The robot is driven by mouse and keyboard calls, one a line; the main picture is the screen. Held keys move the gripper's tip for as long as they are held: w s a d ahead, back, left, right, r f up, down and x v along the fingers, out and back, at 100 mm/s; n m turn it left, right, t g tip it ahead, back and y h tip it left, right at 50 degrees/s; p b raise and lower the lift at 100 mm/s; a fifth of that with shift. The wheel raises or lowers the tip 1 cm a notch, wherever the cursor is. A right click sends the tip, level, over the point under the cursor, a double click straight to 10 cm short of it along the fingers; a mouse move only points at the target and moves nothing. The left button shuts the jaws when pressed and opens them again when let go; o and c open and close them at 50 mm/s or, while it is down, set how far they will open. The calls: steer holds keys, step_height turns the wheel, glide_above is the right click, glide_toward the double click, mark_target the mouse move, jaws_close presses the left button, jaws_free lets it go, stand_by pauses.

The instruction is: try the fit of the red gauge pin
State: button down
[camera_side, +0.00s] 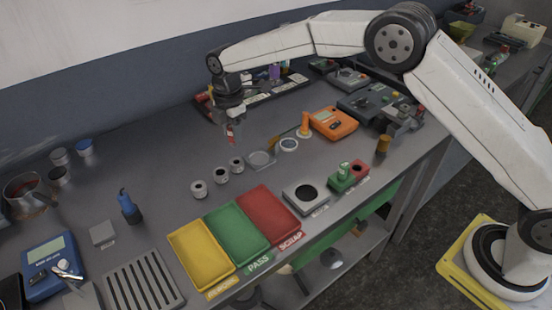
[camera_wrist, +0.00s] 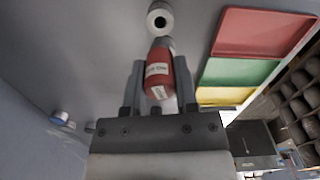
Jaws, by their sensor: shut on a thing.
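The red gauge pin (camera_wrist: 158,78) has a red handle with a white label and a grey end. My gripper (camera_wrist: 160,88) is shut on its handle, one finger on each side. In the side view the red pin (camera_side: 230,134) hangs below my gripper (camera_side: 230,124), above the table. Three grey ring-shaped parts (camera_side: 222,174) stand in a row on the table, nearer the camera than the pin. In the wrist view one ring (camera_wrist: 160,18) with a dark bore lies just beyond the pin's grey end, and they look apart.
Yellow (camera_side: 200,255), green (camera_side: 237,233) and red (camera_side: 268,215) trays lie at the front. A green block (camera_side: 341,184) holds a green-topped piece beside a red block (camera_side: 359,168). A grey plate with a round dark opening (camera_side: 306,196) and an orange device (camera_side: 333,122) are nearby.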

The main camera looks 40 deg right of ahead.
mark_target(235, 146)
steer(key=shift+f, duration=0.2)
steer(key=shift+f, duration=1.85)
steer(key=shift+f, duration=0.85)
stand_by(1.3)
steer(key=shift+r, duration=0.4)
steer(key=shift+r, duration=0.75)
steer(key=shift+r, duration=0.35)
steer(key=shift+r, duration=0.3)
steer(key=shift+r, duration=0.1)
steer(key=shift+d, duration=0.1)
